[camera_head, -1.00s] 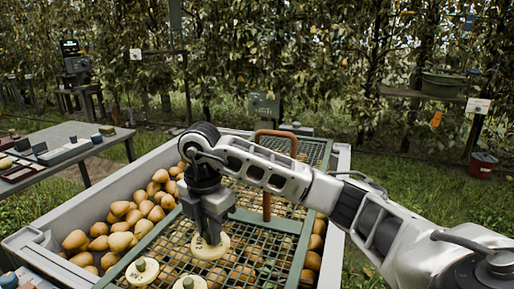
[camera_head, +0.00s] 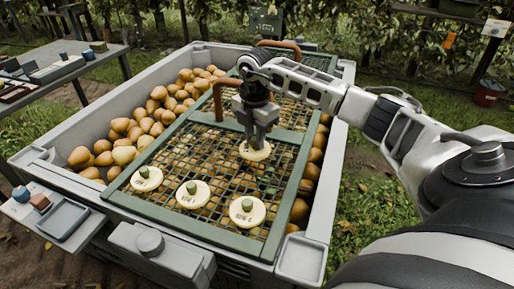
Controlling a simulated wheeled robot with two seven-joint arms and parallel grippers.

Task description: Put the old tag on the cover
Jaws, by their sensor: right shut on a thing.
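The cover (camera_head: 188,133) is a green-framed mesh panel with brown handles, lying over a grey bin of pears. My right gripper (camera_head: 256,144) points down over the mesh, shut on a round cream tag (camera_head: 254,153) by its top. The tag is at or just above the mesh; I cannot tell if it touches. My left gripper is out of view.
Pears (camera_head: 139,128) fill the bin left of the cover. The grey bin rim (camera_head: 325,190) runs along the right. A side shelf with a small tray (camera_head: 63,220) is at the near left. A table (camera_head: 88,63) stands at the upper left.

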